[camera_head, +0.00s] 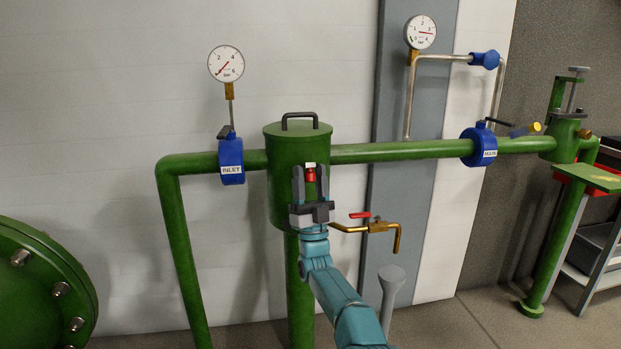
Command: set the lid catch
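The green upright vessel (283,205) stands in the pipe line, with a round green lid (270,130) on top that carries a dark handle (300,117). The lid looks seated on the vessel. A small red catch (311,174) with a pale piece above it shows at the vessel's front, below the lid's rim. My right gripper (311,182) points upward in front of the vessel, one finger on each side of the red catch. Whether the fingers touch it I cannot tell; they hide part of the catch. My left gripper is out of view.
A brass drain valve with a red lever (380,225) sits just right of my gripper. Blue valves (231,160) (481,147) are on the pipe either side. Gauges (226,64) (420,32) stand above. A green flange (45,290) is at lower left.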

